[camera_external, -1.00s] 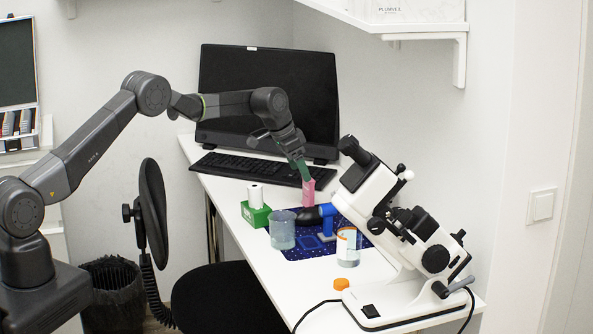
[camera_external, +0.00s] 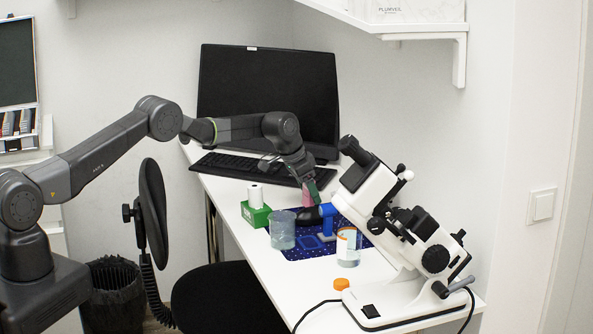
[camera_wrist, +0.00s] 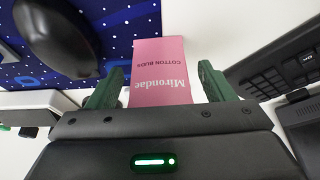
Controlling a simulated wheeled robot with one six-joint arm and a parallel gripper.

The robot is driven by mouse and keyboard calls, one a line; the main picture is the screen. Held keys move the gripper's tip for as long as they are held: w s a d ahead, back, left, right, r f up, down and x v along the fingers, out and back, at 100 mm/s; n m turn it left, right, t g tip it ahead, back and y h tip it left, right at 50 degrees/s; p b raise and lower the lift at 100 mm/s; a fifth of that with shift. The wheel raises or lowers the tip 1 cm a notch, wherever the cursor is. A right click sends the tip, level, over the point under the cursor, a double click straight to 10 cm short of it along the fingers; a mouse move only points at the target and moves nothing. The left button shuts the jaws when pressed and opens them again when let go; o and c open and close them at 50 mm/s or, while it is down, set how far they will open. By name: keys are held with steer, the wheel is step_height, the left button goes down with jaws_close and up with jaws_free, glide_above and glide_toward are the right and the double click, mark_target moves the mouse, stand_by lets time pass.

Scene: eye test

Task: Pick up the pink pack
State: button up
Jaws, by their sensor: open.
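The pink pack (camera_external: 308,198) stands on the white desk behind the blue mat. In the wrist view the pack (camera_wrist: 160,75) shows the words "Mirondae" and "Cotton Buds". My gripper (camera_external: 310,189) is low over the desk at the pack, with its green fingers down beside it. In the wrist view my gripper (camera_wrist: 160,86) is open, with one finger on each side of the pack. A narrow gap shows beside the right finger; contact at the left finger is hard to judge. The pack's lower part is partly hidden in the external view.
Beakers (camera_external: 282,230), a green box (camera_external: 256,214) and a white microscope (camera_external: 400,240) stand nearby. A keyboard (camera_external: 245,167) and monitor (camera_external: 265,95) are behind.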

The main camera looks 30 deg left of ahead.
steer(key=c, duration=1)
